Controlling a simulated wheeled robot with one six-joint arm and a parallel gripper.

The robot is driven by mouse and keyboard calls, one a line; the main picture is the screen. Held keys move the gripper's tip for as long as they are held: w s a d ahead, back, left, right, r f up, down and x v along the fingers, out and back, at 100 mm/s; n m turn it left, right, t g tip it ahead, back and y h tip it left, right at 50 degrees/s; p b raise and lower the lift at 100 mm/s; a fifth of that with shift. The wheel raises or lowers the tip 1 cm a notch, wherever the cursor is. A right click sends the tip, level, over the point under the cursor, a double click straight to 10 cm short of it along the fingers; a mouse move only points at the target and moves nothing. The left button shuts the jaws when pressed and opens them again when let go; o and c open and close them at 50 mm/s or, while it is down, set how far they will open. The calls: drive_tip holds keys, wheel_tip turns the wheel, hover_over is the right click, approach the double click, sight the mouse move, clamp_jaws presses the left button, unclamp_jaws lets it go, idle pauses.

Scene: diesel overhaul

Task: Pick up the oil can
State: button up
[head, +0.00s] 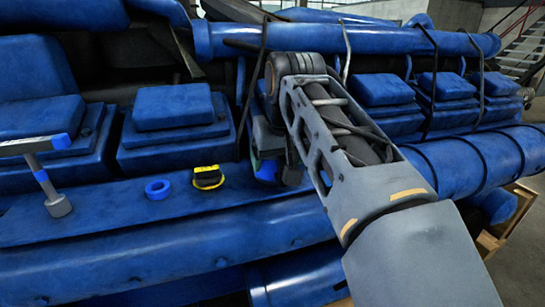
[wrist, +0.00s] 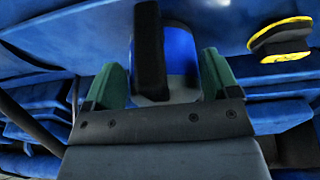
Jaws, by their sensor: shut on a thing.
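The oil can (wrist: 182,52) is a blue, rounded body with a black strip in front of it, between the green fingers of my gripper (wrist: 163,82) in the wrist view. My gripper is shut on it. In the head view my gripper (head: 271,160) is low over the engine's blue ledge, and a small blue part of the can (head: 266,172) shows beneath it. My wrist and arm hide most of the can there. I cannot tell whether its base touches the ledge.
On the blue ledge (head: 115,213), a yellow-and-black cap (head: 208,178), a blue ring (head: 158,189) and a grey-and-blue T-shaped tool (head: 47,172) stand left of my gripper. Blue engine covers (head: 172,107) rise behind, with a long pipe (head: 350,40) above.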

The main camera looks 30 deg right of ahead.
drive_tip(key=shift+r, duration=0.1)
drive_tip(key=c, duration=0.5)
drive_tip(key=shift+c, duration=0.2)
